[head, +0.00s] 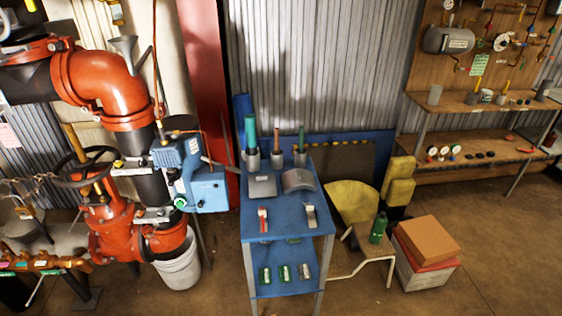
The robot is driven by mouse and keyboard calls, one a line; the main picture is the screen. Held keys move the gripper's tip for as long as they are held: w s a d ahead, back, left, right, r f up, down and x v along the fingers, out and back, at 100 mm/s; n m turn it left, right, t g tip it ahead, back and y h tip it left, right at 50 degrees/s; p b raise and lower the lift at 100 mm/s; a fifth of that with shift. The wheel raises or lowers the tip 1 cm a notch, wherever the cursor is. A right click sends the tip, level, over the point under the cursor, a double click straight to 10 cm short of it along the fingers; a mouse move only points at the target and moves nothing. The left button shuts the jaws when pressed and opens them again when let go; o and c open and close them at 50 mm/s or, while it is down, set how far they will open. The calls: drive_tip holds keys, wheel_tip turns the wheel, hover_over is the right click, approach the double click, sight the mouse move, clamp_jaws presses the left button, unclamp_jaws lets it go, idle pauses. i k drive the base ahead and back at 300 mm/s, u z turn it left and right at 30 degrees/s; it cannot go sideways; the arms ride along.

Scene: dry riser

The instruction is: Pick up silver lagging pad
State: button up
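Two silver-grey pieces lie side by side on the top of a blue work table (283,222) in the middle of the head view. The left piece (262,187) is flatter and more box-shaped. I cannot tell for certain which one is the pad. Both lie apart from each other with their tops uncovered. My gripper is not in view.
Cups with upright rolls and rods (276,158) stand behind the pieces. Small tools (309,215) lie in front. Red pipework with a blue box (206,188) stands left, above a white bucket (178,266). A low stool with a green bottle (379,228) and stacked boxes (428,240) stand right.

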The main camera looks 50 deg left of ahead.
sight(293, 180)
drive_tip(key=u, duration=1.55)
